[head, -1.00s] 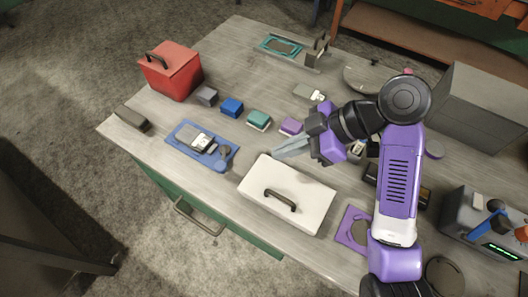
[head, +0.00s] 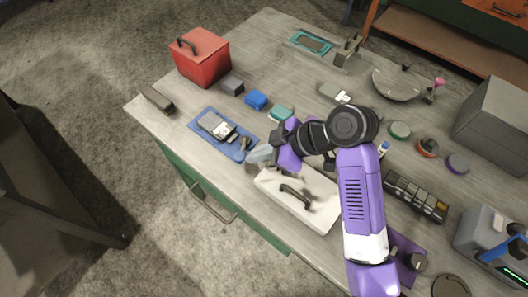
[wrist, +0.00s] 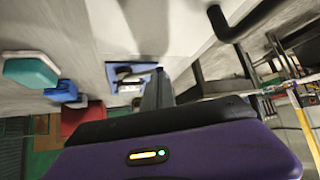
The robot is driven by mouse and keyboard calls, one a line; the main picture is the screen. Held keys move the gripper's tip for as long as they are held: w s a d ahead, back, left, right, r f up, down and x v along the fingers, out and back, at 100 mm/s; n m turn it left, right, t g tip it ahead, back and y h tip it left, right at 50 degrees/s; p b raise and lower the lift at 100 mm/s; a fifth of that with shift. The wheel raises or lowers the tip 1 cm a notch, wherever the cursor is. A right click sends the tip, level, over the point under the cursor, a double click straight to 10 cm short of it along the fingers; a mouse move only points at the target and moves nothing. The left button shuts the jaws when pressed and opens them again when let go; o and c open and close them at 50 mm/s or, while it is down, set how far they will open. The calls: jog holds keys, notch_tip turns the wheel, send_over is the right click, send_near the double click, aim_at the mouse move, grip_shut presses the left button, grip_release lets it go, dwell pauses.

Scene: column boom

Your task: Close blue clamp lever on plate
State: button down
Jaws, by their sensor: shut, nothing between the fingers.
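The blue plate (head: 233,151) lies flat on the bench near its front edge, with a grey clamp body (head: 214,124) on it. A small dark part (head: 245,143) stands at the plate's right end; I cannot tell whether it is the lever or how it is set. My gripper (head: 258,156) is shut and empty, just right of the plate, above the back corner of the white case. In the wrist view, my fingers (wrist: 157,90) point toward the blue plate (wrist: 113,78) and hide part of it. Contact cannot be told.
The white case (head: 315,208) with a dark handle lies right of the plate. Blue (head: 256,100) and teal (head: 281,113) blocks sit behind. Bench between is clear.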

dwell(0.4)
jog(key=shift+s+a+m+t+p, duration=0.1)
jog(key=shift+a+m+t+p, duration=0.1)
jog(key=shift+m+t+p, duration=0.1)
jog(key=shift+s+a+m, duration=0.1)
jog(key=shift+a+m, duration=0.1)
jog(key=shift+m, duration=0.1)
jog(key=shift+s+a+r+m+t+h+p, duration=0.1)
jog(key=shift+s+a+m+t+h+p, duration=0.1)
jog(key=shift+a+m+t+p, duration=0.35)
jog(key=shift+s+a+r+m+t+h+p, duration=0.1)
jog(key=shift+a+m+t+h+p, duration=0.15)
jog(key=shift+m+t+p, duration=0.3)
jog(key=a+m+t+h+p, duration=0.1)
jog(key=a+m+p, duration=0.1)
jog(key=shift+m+t, duration=0.3)
jog(key=shift+m, duration=0.1)
jog(key=shift+w+a+f+p, duration=0.1)
jog(key=shift+w+a+p, duration=0.2)
jog(key=shift+a, duration=0.3)
jog(key=shift+w+a+f+p, duration=0.1)
jog(key=shift+w+a+p, duration=0.1)
jog(key=shift+a+p, duration=0.3)
jog(key=shift+w+a, duration=0.3)
jog(key=shift+a, duration=0.2)
jog(key=shift+w+a, duration=0.25)
jog(key=shift+a, duration=0.2)
